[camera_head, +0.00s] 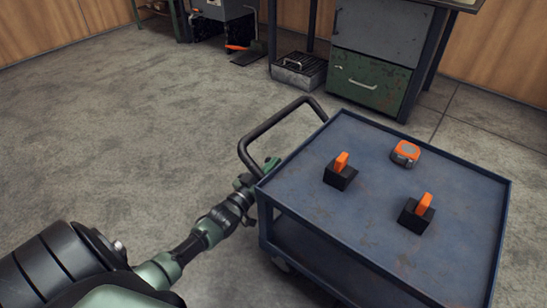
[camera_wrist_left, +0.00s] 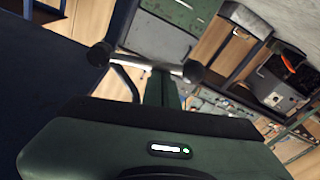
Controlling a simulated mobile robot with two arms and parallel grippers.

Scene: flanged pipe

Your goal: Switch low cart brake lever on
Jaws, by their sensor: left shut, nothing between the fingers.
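The low blue cart (camera_head: 300,165) stands at the right in the head view. Two black blocks with upright orange levers stand on its top: a far one (camera_head: 340,175) and a near one (camera_head: 417,215). My left gripper (camera_head: 262,174) is shut and empty at the cart's left corner, beside the handle, apart from both orange levers. I cannot tell whether it touches the cart. My right gripper is in neither view.
The black tube handle (camera_head: 281,124) sticks out at the cart's left end. A grey and green cabinet (camera_head: 370,80) stands behind. The concrete floor (camera_head: 130,130) at left is clear.

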